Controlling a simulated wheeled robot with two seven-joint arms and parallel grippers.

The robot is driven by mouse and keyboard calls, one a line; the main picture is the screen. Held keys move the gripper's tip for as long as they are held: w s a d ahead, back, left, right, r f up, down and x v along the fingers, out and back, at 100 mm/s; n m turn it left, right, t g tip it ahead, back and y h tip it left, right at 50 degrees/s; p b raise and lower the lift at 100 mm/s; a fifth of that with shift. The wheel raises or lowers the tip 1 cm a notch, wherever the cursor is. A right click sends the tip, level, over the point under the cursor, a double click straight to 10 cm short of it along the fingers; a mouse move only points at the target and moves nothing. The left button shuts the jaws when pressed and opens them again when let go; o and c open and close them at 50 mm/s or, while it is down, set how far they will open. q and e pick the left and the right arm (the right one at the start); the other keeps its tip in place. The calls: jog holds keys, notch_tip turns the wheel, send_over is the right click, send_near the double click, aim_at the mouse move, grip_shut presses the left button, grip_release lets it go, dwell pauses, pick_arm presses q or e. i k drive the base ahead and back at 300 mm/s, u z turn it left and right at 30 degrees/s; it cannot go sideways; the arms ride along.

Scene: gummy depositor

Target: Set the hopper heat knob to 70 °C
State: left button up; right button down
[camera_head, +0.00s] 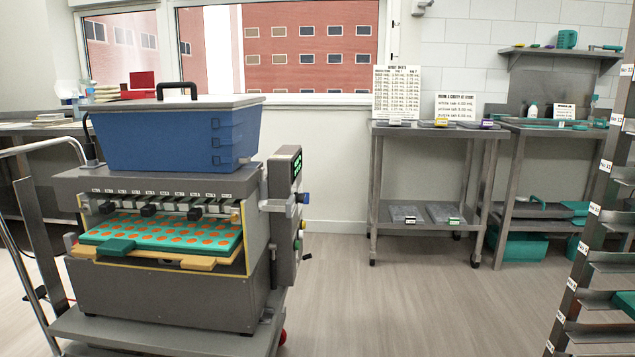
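The gummy depositor (165,285) stands at the left on a grey cart, with a blue hopper (170,140) and a grey lid with a black handle on top. A narrow control box (283,215) is on its right side and is seen nearly edge-on. A small display with green characters (297,165) is at its top. I cannot tell which is the heat knob, and no temperature is readable. Neither gripper is in view.
A teal mould tray (160,229) with orange cavities sits in the depositor. A steel cart (430,130) with signs and a steel table (550,129) stand along the back wall. A labelled rack (590,240) is at the right edge. The middle floor (400,300) is clear.

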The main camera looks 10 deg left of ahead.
aim_at(300, 198)
jog(key=i, duration=1.2)
jog(key=z, duration=0.2)
jog(key=k, duration=0.7)
jog(key=u, duration=0.55)
jog(key=i, duration=0.45)
